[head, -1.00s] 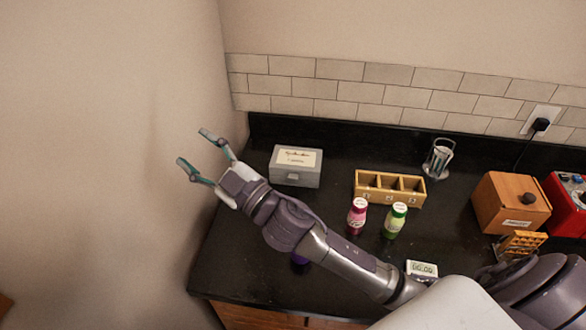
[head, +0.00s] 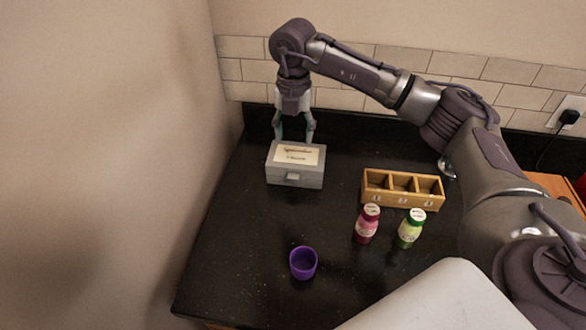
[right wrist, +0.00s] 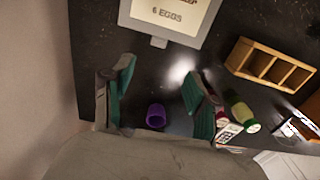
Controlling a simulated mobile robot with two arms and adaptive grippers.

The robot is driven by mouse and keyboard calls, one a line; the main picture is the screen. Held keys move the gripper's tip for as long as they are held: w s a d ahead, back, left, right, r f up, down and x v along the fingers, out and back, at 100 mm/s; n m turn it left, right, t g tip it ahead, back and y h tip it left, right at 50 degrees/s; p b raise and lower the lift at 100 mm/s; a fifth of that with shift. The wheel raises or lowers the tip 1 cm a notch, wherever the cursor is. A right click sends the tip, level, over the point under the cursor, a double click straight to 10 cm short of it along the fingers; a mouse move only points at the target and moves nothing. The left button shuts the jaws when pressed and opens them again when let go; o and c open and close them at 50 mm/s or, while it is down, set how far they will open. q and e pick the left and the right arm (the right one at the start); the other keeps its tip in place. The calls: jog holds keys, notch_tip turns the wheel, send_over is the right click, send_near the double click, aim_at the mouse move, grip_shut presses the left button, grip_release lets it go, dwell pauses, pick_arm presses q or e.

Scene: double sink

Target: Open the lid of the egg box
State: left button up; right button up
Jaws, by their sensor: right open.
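The egg box (head: 293,178) is a grey box with a small front latch and a pale label on its lid. It stands on the black counter at the left, and its lid is shut. In the right wrist view the egg box (right wrist: 170,24) is partly cut off at the top, and its label reads "6 EGGS". My right gripper (head: 294,137) points down at the back edge of the box, open and empty. Whether its tips touch the box I cannot tell. Its spread fingers also show in the right wrist view (right wrist: 158,70). My left gripper is not in view.
A purple cup (head: 303,264) stands in front of the box. A wooden three-compartment holder (head: 402,200), a pink bottle (head: 367,225) and a green bottle (head: 411,230) stand to the right. The left wall and the tiled back wall (head: 340,98) bound the counter.

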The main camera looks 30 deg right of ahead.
aim_at(293, 176)
notch_tip(293, 176, down, 11)
jog(key=p, duration=0.3)
jog(key=shift+a+f, duration=0.1)
jog(key=shift+a, duration=0.05)
jog(key=shift+f+p, duration=0.35)
jog(key=shift+f, duration=0.55)
grip_shut()
